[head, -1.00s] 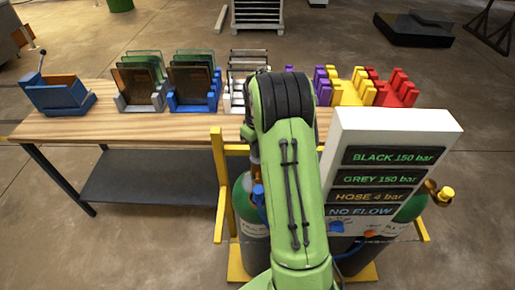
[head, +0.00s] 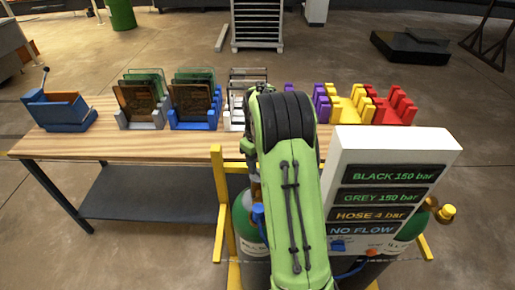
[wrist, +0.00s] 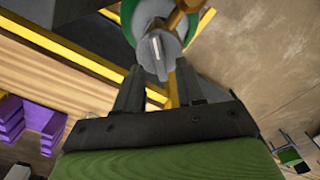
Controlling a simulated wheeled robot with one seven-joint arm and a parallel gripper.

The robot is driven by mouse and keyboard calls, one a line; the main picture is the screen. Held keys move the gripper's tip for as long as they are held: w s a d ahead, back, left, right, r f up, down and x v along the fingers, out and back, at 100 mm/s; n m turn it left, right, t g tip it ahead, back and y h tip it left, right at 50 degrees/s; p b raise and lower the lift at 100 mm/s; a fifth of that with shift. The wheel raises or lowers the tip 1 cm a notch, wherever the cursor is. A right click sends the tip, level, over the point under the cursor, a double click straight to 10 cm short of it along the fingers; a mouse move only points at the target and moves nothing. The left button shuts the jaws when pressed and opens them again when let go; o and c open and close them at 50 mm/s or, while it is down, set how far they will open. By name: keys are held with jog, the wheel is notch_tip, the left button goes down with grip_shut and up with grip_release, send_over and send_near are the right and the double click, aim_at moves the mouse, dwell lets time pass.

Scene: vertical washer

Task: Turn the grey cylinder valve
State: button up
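In the wrist view a round grey valve knob (wrist: 158,52) with a pale raised bar sits on brass-coloured fittings. A green cylinder shoulder (wrist: 129,17) shows behind it. My gripper (wrist: 158,78) is open, with its two dark fingers apart at the near side of the knob. I cannot tell whether they touch it. In the head view my green arm hides the gripper and the grey knob. A green-topped cylinder (head: 246,222) stands left of the arm, with a blue part beside it. Another green-topped cylinder (head: 412,228) is partly behind the panel.
A white panel (head: 398,144) reads BLACK 150 bar, GREY 150 bar, HOSE 4 bar and NO FLOW. A yellow frame (head: 221,190) surrounds the cylinders. A wooden table (head: 110,147) with coloured racks and a blue box (head: 60,113) stands behind. Open floor lies at left.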

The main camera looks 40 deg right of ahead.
notch_tip(320, 180, up, 14)
jog(key=p, duration=0.1)
dwell(0.4)
